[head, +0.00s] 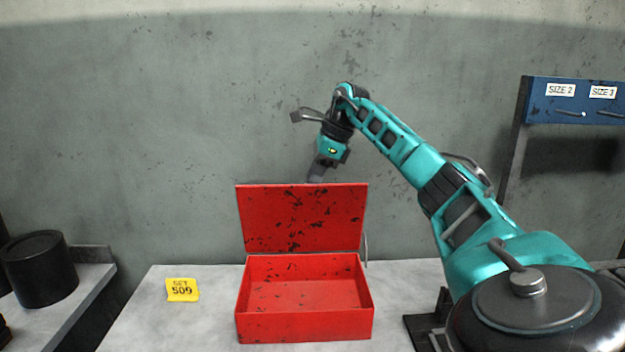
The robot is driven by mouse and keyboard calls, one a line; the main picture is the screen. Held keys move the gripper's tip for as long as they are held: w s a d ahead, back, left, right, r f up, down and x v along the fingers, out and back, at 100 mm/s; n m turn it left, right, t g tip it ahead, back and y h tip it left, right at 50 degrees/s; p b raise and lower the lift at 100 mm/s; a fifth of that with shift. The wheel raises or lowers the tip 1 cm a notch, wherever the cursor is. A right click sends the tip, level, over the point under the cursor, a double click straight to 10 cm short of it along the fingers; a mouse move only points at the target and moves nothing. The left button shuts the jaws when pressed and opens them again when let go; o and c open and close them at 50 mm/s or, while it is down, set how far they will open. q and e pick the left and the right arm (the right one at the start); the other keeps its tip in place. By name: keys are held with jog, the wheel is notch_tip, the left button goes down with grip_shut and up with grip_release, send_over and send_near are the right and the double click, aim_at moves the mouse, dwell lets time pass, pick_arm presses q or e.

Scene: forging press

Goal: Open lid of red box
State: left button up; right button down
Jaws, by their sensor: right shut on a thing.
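The red box (305,328) stands on the light grey table, with worn paint and an empty inside. Its red lid (300,222) is raised and stands roughly upright at the back of the box, showing its chipped inner face. My right gripper (317,176) is at the top edge of the lid, a little right of its middle, and is shut on the lid. The fingertips are partly hidden at the edge. My left gripper is not in view.
A yellow tag reading SET 509 (182,290) lies on the table (150,325) left of the box. A black cylinder (40,272) stands on a separate surface at far left. A blue rack (570,100) labelled SIZE 2 and SIZE 3 is at right. A grey wall rises behind.

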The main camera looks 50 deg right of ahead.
jog(key=shift+w+d+f, duration=0.35)
jog(key=shift+d+f, duration=0.15)
jog(key=shift+f, duration=0.25)
jog(key=c, duration=1.5)
grip_release()
jog(key=shift+w+g, duration=0.1)
jog(key=shift+g, duration=0.2)
jog(key=shift+o, duration=0.6)
jog(key=shift+w+d+f, duration=0.15)
jog(key=shift+d, duration=0.1)
jog(key=shift+o, duration=1.1)
jog(key=shift+a+r, duration=0.1)
jog(key=shift+r, duration=0.2)
jog(key=v, duration=1.3)
jog(key=shift+s, duration=0.2)
